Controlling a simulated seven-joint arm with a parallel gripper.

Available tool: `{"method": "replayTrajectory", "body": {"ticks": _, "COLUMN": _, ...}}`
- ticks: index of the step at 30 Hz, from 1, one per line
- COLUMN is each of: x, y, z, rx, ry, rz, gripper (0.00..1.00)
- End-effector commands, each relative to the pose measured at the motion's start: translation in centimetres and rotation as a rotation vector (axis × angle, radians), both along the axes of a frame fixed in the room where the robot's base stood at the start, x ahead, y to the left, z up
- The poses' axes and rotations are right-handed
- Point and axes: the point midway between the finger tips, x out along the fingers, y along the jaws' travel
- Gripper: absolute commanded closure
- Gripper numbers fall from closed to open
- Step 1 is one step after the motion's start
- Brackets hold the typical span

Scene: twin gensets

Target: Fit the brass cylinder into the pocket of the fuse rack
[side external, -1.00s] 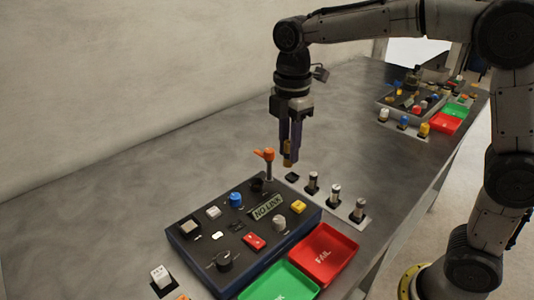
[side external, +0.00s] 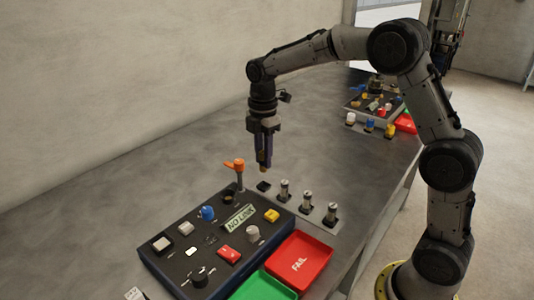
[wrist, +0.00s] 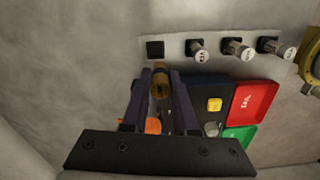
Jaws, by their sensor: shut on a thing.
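My gripper (side external: 263,160) points down and is shut on the brass cylinder (wrist: 160,84). In the side external view, only the cylinder's lower tip (side external: 263,169) shows below the fingers. The fuse rack (wrist: 176,46) is a pale strip with several dark square sockets. Three silver fuses stand in it, and the pocket at its left end (wrist: 155,48) is empty. In the side external view, the cylinder is above and apart from the empty pocket (side external: 264,186). In the wrist view, the pocket lies just beyond the cylinder's end.
An orange-topped lever (side external: 236,165) stands close left of my gripper, on the dark control panel (side external: 178,246). The red FAIL tray (side external: 299,260) and a green tray (side external: 263,287) lie in front. A second panel station (side external: 375,105) is farther back. The bench behind the lever is clear.

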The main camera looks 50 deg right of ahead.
Motion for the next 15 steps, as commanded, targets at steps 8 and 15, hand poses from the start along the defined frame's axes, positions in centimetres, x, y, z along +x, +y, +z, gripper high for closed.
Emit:
{"method": "replayTrajectory", "body": {"ticks": 8, "x": 0.8, "y": -1.0, "z": -1.7, "rx": 0.0, "ry": 0.0, "rz": 0.001, "gripper": 1.0}}
{"method": "replayTrajectory", "body": {"ticks": 15, "x": 0.7, "y": -0.9, "z": -3.5, "rx": 0.0, "ry": 0.0, "rz": 0.001, "gripper": 1.0}}
